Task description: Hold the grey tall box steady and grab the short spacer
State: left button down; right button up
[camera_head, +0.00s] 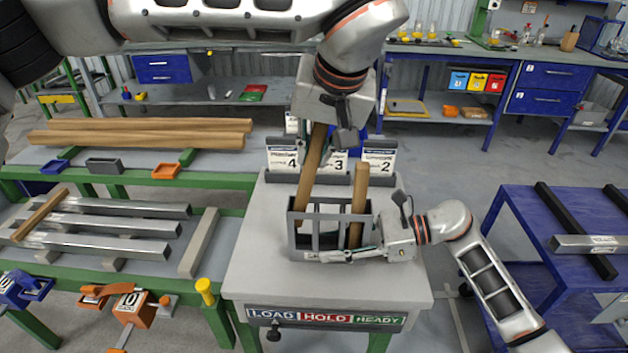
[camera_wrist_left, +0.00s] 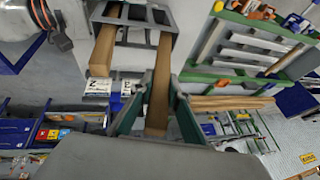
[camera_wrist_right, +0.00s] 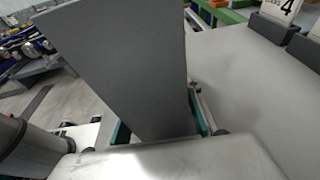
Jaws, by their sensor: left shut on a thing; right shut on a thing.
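The grey tall box (camera_head: 291,232), with open slots in its front, stands on the light grey table. Two wooden spacers stand in it; both lean a little. The left spacer (camera_head: 311,170) reaches higher than the right spacer (camera_head: 358,200). My left gripper (camera_head: 318,126) comes from above and is shut on the upper end of the left spacer, which also shows between its fingers in the left wrist view (camera_wrist_left: 158,90). My right gripper (camera_head: 362,248) is shut on the box low at its right side. In the right wrist view the box's grey wall (camera_wrist_right: 125,60) fills the middle. The spacers' lower ends are partly hidden.
The table (camera_head: 260,275) has free room left of the box. Number cards 4 (camera_head: 283,160), 3 and 2 (camera_head: 378,160) stand behind it. A green bench with metal bars (camera_head: 120,225) is at left, and a blue cart (camera_head: 545,215) at right.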

pick_arm(q)
notch_tip(320, 180, up, 9)
jog(key=shift+f, duration=0.1)
dwell(0.3)
pick_arm(e)
jog(key=o, duration=0.9)
